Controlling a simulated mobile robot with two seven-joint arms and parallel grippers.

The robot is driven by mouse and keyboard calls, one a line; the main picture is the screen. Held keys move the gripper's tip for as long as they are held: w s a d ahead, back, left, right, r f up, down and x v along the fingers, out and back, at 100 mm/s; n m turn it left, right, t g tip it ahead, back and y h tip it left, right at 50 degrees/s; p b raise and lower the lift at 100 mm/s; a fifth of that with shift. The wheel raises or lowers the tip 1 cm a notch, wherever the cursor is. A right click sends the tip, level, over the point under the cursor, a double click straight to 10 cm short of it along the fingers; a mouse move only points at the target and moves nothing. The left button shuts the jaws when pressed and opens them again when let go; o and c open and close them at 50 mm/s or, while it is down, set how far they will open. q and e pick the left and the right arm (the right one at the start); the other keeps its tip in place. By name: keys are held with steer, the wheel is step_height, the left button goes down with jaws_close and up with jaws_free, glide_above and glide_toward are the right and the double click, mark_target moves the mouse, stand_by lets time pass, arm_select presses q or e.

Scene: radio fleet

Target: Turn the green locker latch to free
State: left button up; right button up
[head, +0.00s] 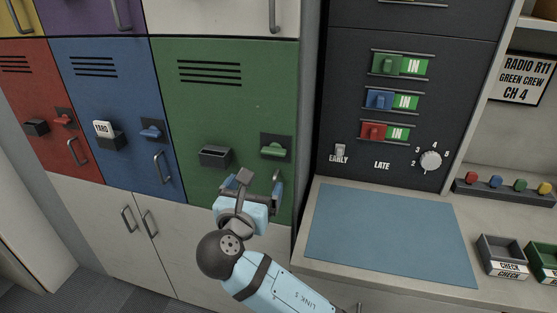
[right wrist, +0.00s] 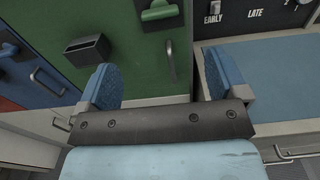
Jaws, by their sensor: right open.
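The green locker (head: 225,100) has a green latch (head: 274,151) on a dark plate at its right side. The latch handle lies about level. In the right wrist view the latch (right wrist: 159,12) shows at the top, cut by the frame edge. My right gripper (head: 260,182) is open and empty, just below the latch in the head view and apart from it. Its blue finger pads (right wrist: 161,84) are spread wide in the wrist view, with the locker's door handle (right wrist: 171,59) seen between them. My left gripper is not in view.
A dark open holder (head: 214,157) sticks out left of the latch. Blue (head: 105,90) and red (head: 45,110) lockers stand farther left. To the right, a counter carries a bare blue mat (head: 390,235), below a dark panel with sliders and a dial (head: 430,161).

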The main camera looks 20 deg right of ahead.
mark_target(272, 153)
steer(key=x, duration=1.2)
steer(key=shift+w+p, duration=0.25)
steer(key=shift+p, duration=0.15)
steer(key=shift+w+d, duration=0.4)
steer(key=shift+w, duration=0.1)
steer(key=c, duration=0.9)
steer(key=shift+c, duration=0.2)
